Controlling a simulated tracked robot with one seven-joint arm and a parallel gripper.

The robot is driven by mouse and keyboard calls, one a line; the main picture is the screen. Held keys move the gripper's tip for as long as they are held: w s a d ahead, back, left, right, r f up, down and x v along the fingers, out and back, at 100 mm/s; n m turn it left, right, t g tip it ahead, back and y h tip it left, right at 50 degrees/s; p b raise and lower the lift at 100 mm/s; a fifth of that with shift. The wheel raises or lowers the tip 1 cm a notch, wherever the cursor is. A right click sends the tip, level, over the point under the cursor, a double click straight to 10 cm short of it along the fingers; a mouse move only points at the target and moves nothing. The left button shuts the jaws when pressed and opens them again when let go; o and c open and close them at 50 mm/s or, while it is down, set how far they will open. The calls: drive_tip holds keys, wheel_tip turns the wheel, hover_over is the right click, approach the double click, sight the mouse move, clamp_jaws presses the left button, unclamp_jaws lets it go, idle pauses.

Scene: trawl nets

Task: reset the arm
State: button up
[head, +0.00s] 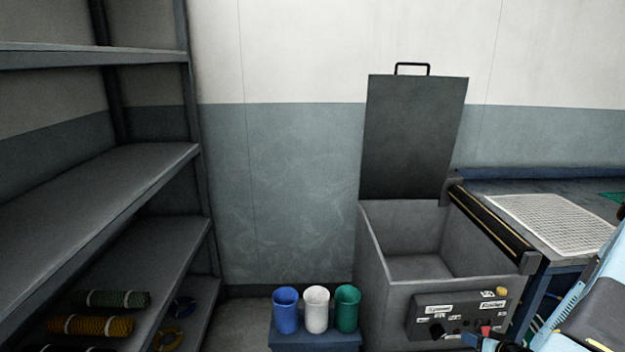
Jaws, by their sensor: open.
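Part of my arm (585,305), light blue and dark grey, comes in at the lower right corner. It overlaps the bench and reaches the bottom edge. Small blue and black parts show at the bottom edge, in front of the grey box's control panel; I cannot tell what they belong to. My gripper's fingertips cannot be made out in the head view, and nothing held can be seen.
An open grey box (370,260) with its lid (412,138) raised stands right of centre. Its control panel (430,315) faces forward. Blue (286,312), white (316,310) and green (347,310) cups stand on a low stand. Shelves (100,185) with ropes fill the left. A bench with a white grid (550,224) is right.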

drive_tip(key=w+a+r+n+g+h, duration=0.1)
drive_tip(key=w+a+r+g+h, duration=0.15)
drive_tip(key=r, duration=1.35)
drive_tip(key=w+a+r+n+g+h, duration=0.1)
drive_tip(key=w+a+r+g+h, duration=0.15)
drive_tip(key=r, duration=1.45)
drive_tip(key=s+a+r, duration=1.1)
drive_tip(key=r, duration=0.2)
drive_tip(key=s+a+r+y, duration=0.1)
drive_tip(key=s+a+r, duration=0.2)
drive_tip(key=s, duration=0.3)
drive_tip(key=s+a+r+y, duration=0.1)
drive_tip(key=s+a+r, duration=0.2)
drive_tip(key=s+a, duration=0.3)
drive_tip(key=shift+s+m+g, duration=0.3)
drive_tip(key=shift+s, duration=0.5)
